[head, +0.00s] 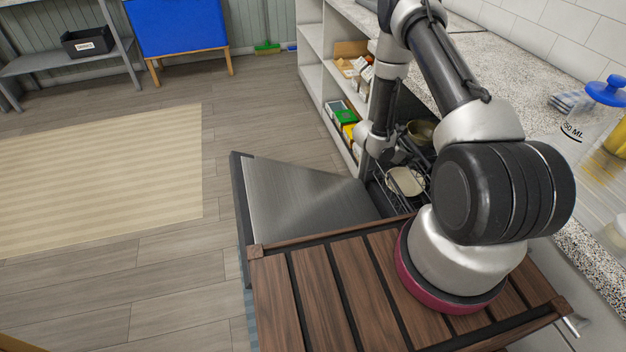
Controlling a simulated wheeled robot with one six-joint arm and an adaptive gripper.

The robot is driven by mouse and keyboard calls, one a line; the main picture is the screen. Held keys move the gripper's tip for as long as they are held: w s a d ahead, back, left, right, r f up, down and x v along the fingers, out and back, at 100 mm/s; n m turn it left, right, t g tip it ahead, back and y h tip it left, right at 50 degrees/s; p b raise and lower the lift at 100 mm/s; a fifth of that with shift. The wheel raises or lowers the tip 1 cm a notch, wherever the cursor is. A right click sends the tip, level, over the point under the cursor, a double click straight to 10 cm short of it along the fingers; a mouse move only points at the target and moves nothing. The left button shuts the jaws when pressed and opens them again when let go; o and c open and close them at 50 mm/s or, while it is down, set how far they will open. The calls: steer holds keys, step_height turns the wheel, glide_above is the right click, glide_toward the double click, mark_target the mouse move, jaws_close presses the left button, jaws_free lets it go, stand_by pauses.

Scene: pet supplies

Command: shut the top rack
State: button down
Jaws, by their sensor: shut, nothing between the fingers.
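An open dishwasher has its steel door (305,200) folded down flat, to the left of its dark opening. A dark wire rack (382,186) shows at the opening, with a cream dish (405,181) in it. An olive-coloured bowl (421,131) sits farther back. I cannot tell for sure which rack level each is on, as my arm covers much of the opening. My gripper (392,158) is shut and empty, pointing down close to the rack. I cannot tell whether it touches the rack.
A speckled counter (450,62) runs above the dishwasher, with a clear blue-lidded container (592,125) at right. White shelves (312,70) with boxes stand behind. Open floor and a striped rug (100,180) lie left.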

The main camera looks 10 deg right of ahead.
steer(key=shift+d, duration=1.2)
steer(key=shift+r, duration=0.1)
steer(key=a+r, duration=0.5)
steer(key=a, duration=0.7)
steer(key=shift+s, duration=0.25)
